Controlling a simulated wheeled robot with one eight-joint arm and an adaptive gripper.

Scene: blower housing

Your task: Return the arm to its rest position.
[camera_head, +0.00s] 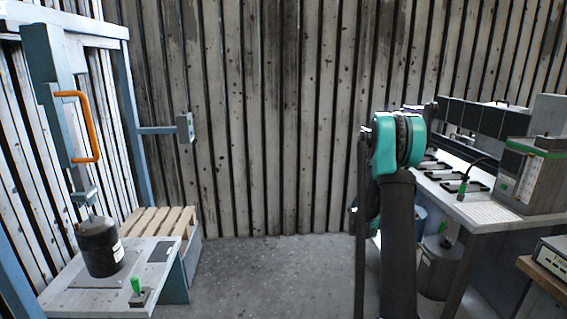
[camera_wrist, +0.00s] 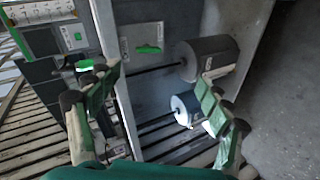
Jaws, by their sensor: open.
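My gripper (camera_wrist: 160,76) shows in the wrist view with its two green and dark fingers spread apart. Nothing is between the fingers. My arm (camera_head: 398,210) stands upright right of the middle in the head view, with a dark link below and a teal joint on top. The gripper itself cannot be made out in the head view.
A workbench (camera_head: 475,208) with instruments stands right of my arm. At left, a bench (camera_head: 75,298) carries a black cylinder (camera_head: 99,248) under a press frame with an orange handle (camera_head: 82,127). A wooden pallet (camera_head: 155,222) lies behind. The floor (camera_head: 275,275) between is clear.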

